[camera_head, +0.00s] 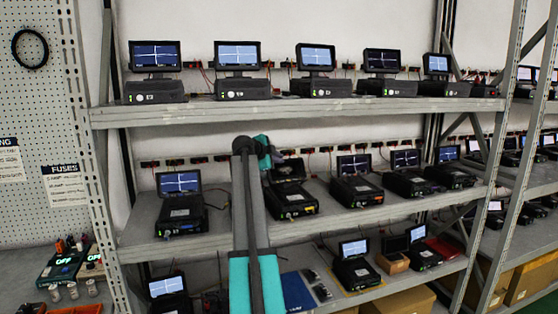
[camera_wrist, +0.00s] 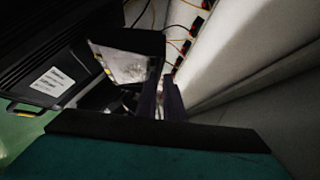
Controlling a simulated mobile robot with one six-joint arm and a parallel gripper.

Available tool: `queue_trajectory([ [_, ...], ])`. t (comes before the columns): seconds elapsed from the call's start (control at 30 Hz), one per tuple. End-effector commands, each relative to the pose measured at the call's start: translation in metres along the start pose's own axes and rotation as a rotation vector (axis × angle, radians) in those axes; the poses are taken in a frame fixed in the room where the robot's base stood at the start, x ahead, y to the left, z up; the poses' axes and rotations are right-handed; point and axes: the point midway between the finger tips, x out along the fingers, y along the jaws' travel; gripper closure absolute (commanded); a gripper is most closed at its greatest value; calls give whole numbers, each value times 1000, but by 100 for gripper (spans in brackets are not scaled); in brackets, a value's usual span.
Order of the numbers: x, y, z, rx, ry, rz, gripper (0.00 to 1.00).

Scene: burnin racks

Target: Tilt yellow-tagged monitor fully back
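The yellow-tagged unit (camera_head: 291,200) is a black case on the middle shelf with a small yellow tag on its front. Its monitor (camera_head: 289,170) leans back behind the case, partly covered by my arm and gripper. In the wrist view the monitor (camera_wrist: 128,62) is a dark frame with a pale, glare-covered screen, and the labelled case (camera_wrist: 50,82) lies to its left. My gripper (camera_wrist: 162,92) has its dark fingers close together, with nothing seen between them. They are just beside the monitor's edge; whether they touch it I cannot tell. In the head view my gripper (camera_head: 264,150) is mostly hidden.
Similar units with upright monitors stand on both sides along the middle shelf (camera_head: 225,228), including a lit one (camera_head: 180,183) at left. The shelf above (camera_head: 200,113) overhangs my gripper. Wires and red connectors run along the back wall.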

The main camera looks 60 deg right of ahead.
Motion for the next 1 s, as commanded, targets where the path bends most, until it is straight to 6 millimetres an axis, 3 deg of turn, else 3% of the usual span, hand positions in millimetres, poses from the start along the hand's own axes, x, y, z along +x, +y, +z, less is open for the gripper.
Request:
queue_trajectory([
  [0.1, -1, -2, 0, 0, 0, -2, 78],
  [0.57, -7, 0, 1, 0, -1, 0, 78],
  [0.77, -28, 2, 2, 0, -1, 0, 78],
  [1.0, -66, 2, 2, 0, -2, -2, 78],
])
